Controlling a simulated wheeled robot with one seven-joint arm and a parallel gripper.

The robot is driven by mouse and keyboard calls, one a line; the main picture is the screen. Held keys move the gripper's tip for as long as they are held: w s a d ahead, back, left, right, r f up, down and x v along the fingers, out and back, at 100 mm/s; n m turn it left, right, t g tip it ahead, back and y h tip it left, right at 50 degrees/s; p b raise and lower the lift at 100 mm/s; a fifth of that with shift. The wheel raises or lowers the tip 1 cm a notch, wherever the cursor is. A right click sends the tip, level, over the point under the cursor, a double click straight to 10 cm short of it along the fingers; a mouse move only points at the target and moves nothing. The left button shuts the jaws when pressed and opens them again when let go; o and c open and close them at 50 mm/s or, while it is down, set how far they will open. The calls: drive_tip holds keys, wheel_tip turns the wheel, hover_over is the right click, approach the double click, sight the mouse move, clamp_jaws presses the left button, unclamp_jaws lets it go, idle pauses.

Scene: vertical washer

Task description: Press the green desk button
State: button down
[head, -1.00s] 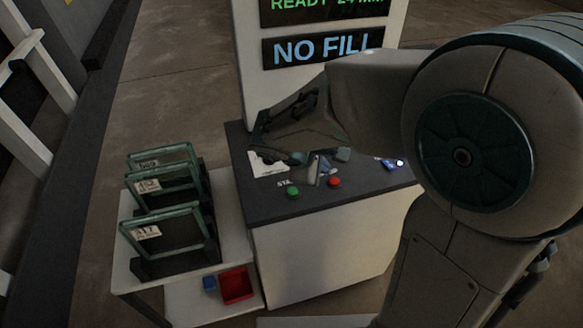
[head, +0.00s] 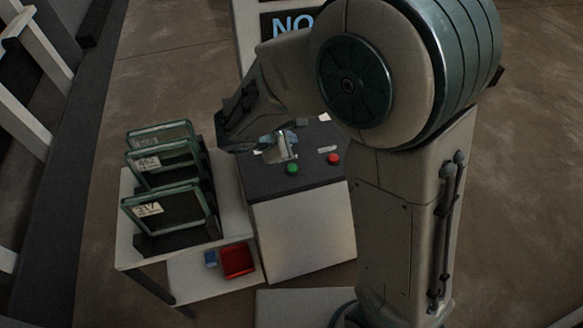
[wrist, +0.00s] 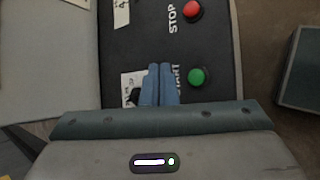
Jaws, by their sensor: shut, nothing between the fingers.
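The green button (head: 292,168) sits on the dark desk top (head: 262,184) near its front edge, left of the red button (head: 334,158). In the wrist view the green button (wrist: 200,77) is beside the word START, and the red button (wrist: 193,11) is beside STOP. My gripper (head: 290,148) is above the desk, just behind the green button in the head view. In the wrist view my gripper's blue fingertips (wrist: 160,68) are together and empty, a little left of the green button. Their height above the desk is hard to tell.
A side table (head: 128,246) on the left holds several framed panels (head: 165,175) in a rack. A display post (head: 250,40) stands behind the desk, partly hidden by my arm.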

drive_tip(key=b, duration=0.4)
hover_over(289, 170)
wheel_tip(289, 170, down, 6)
drive_tip(key=shift+f, duration=0.15)
drive_tip(key=shift+f+b, duration=0.7)
drive_tip(key=shift+b, duration=0.25)
drive_tip(key=shift+f, duration=0.1)
idle(0.8)
drive_tip(key=shift+f+b, duration=0.3)
drive_tip(key=shift+b, duration=0.25)
drive_tip(key=shift+f+b, duration=0.55)
idle(0.6)
drive_tip(key=shift+r, duration=0.15)
drive_tip(key=shift+r+p, duration=0.6)
drive_tip(key=shift+r, duration=0.25)
